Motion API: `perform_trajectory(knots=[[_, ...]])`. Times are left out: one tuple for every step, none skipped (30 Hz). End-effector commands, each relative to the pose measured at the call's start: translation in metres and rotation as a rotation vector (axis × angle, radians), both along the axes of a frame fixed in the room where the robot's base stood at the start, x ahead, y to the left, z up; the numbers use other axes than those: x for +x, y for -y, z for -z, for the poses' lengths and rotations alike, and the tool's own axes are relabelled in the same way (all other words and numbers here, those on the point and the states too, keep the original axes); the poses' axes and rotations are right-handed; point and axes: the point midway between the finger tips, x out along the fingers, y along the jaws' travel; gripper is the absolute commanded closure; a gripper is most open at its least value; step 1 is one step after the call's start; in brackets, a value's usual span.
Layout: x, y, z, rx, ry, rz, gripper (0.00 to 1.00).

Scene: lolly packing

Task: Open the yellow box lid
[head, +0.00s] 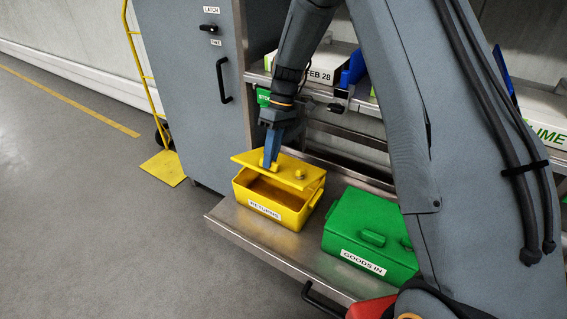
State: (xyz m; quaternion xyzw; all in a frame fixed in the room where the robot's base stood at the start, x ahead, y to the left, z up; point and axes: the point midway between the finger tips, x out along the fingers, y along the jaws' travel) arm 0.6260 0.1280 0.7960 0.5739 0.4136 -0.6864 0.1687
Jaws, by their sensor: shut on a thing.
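The yellow box (241,199) labelled RETURNS stands on a metal bench. Its yellow lid (289,175) is raised above the box and tilted, leaving a gap at the front that shows the box's inside. My gripper (270,161) points down over the lid and is shut on it, at the left part of its top, where the fingers hide what they grip. I cannot tell whether the lid still touches the box at the back.
A closed green box (342,222) labelled GOODS IN stands right of the yellow box, with a red object (371,307) in front. A grey cabinet (190,80) stands at the left, beside a yellow trolley (163,168). A shelf with white boxes is behind. The floor at left is clear.

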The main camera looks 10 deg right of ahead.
Motion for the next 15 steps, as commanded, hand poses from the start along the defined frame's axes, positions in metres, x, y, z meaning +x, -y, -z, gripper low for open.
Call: perform_trajectory(knots=[[0.003,0.001,-0.005,-0.001,0.002,-0.002,1.00],[0.005,0.002,-0.007,-0.001,0.002,-0.002,1.00],[0.007,0.004,-0.009,-0.001,0.003,-0.002,1.00],[0.008,0.006,-0.011,-0.001,0.003,-0.001,1.00],[0.010,0.007,-0.012,-0.001,0.003,-0.001,1.00],[0.011,0.009,-0.014,-0.001,0.002,0.000,1.00],[0.012,0.010,-0.015,-0.001,0.002,0.000,1.00],[0.013,0.011,-0.015,-0.001,0.002,0.000,1.00],[0.014,0.012,-0.017,-0.002,0.003,0.001,1.00],[0.015,0.012,-0.017,-0.002,0.003,0.001,1.00],[0.016,0.013,-0.018,-0.002,0.003,0.001,1.00],[0.016,0.014,-0.018,-0.002,0.003,0.001,1.00],[0.017,0.014,-0.019,-0.002,0.003,0.001,1.00],[0.017,0.014,-0.019,-0.002,0.003,0.001,1.00],[0.017,0.015,-0.019,-0.002,0.003,0.001,1.00]])
